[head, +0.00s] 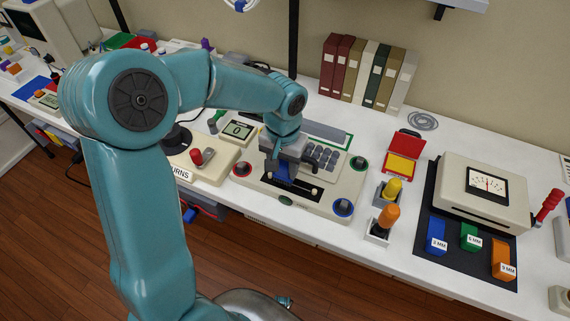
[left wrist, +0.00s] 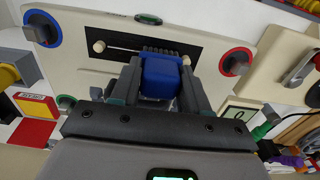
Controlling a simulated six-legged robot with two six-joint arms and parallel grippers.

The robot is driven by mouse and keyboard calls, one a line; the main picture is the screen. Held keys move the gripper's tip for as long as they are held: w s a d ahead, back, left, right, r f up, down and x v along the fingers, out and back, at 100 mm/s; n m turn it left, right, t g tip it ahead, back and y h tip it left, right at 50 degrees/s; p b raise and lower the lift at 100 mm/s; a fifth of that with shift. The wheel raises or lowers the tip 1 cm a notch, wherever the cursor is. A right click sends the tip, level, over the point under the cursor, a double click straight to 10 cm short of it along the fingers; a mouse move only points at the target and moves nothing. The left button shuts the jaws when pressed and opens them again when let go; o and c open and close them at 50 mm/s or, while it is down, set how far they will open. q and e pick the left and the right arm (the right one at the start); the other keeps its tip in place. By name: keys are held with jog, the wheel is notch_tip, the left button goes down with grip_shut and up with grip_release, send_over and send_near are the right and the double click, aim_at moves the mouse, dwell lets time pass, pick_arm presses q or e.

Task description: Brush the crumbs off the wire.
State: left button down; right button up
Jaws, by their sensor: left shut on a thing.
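My left gripper (head: 286,166) is shut on a blue block-like brush handle (left wrist: 160,77), low over a beige console (head: 335,203). The brush is also partly visible in the head view (head: 281,177). Dark bristles (left wrist: 158,50) stick out past the handle over a black recessed panel (left wrist: 120,38). Two cream posts stand on this panel, one at its left (left wrist: 99,46) and one near the handle. A thin pale wire (left wrist: 127,49) runs between them, partly hidden by the bristles. I cannot tell if bristles touch the wire. I cannot make out crumbs. My right gripper is not in view.
Round knobs stand at the console's corners, including a blue-ringed one (head: 343,207). To its right are an orange-handled tool (head: 389,215), a yellow-handled tool (head: 392,188) and an open red case (head: 401,160). A meter box (head: 486,213) stands farther right.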

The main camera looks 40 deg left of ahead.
pick_arm(q)
jog(key=shift+w+d+f, duration=0.1)
jog(key=shift+w+d, duration=0.15)
jog(key=shift+d, duration=0.85)
jog(key=shift+w+d+f, duration=0.1)
jog(key=shift+w+d, duration=0.15)
jog(key=shift+d, duration=0.85)
jog(key=shift+a, duration=0.1)
jog(key=shift+s+a+r, duration=0.1)
jog(key=shift+s+a, duration=0.15)
jog(key=shift+a, duration=0.85)
jog(key=shift+s+a+r, duration=0.1)
jog(key=shift+s+a, duration=0.15)
jog(key=shift+a, duration=0.8)
jog(key=shift+w+d+f+b, duration=0.1)
jog(key=shift+w+d+b, duration=0.15)
jog(key=shift+d, duration=0.9)
jog(key=shift+w+d+f+b, duration=0.15)
jog(key=shift+w+d, duration=0.1)
jog(key=shift+d, duration=0.9)
jog(key=shift+a, duration=0.1)
jog(key=shift+s+a+r, duration=0.1)
jog(key=shift+s+a, duration=0.1)
jog(key=shift+a, duration=0.55)
jog(key=shift+s+a, duration=0.15)
jog(key=shift+a, duration=0.55)
jog(key=shift+s+a+r, duration=0.1)
jog(key=shift+s+a, duration=0.1)
jog(key=shift+a, duration=0.55)
jog(key=shift+d, duration=0.1)
